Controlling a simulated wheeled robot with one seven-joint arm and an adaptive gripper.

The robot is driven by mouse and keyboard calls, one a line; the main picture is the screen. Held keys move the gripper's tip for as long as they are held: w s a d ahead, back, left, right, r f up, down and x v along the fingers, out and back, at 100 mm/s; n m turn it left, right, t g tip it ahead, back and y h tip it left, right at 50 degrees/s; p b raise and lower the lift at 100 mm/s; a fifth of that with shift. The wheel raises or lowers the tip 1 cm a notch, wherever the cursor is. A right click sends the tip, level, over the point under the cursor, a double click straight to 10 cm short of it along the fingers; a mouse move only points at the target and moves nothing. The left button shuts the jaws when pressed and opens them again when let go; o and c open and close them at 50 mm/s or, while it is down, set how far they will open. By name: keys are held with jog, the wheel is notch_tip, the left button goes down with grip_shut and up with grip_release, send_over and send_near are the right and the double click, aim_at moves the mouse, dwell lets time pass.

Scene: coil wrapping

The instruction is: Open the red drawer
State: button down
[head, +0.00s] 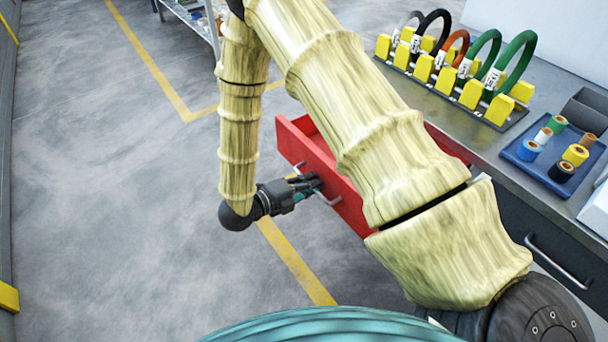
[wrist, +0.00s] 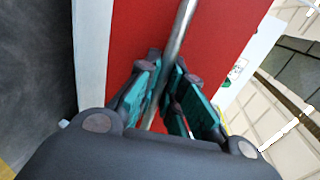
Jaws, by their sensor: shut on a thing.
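The red drawer (head: 349,205) stands pulled out from the workbench, its red side and part of its inside showing behind my arm. Its metal bar handle (head: 329,201) is on the front face. My gripper (head: 308,186) is at that handle in the head view. In the wrist view, my gripper (wrist: 163,92) has its teal-padded fingers on both sides of the handle (wrist: 179,38) and is shut on it. The red drawer front (wrist: 225,35) lies just behind the handle. My arm hides the middle of the drawer in the head view.
On the workbench (head: 430,103) are a rack (head: 455,107) of coils in yellow holders and a blue tray (head: 530,165) of tape rolls. A dark drawer with a handle (head: 557,262) is at the right. Open floor (head: 120,220) with yellow lines lies left.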

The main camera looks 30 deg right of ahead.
jog(key=shift+s+a, duration=0.15)
jog(key=shift+a, duration=0.15)
jog(key=c, duration=1.5)
grip_release()
jog(key=shift+c, duration=0.2)
jog(key=w+v, duration=0.1)
jog(key=v, duration=1)
jog(key=shift+s+a, duration=0.45)
jog(key=shift+d, duration=0.1)
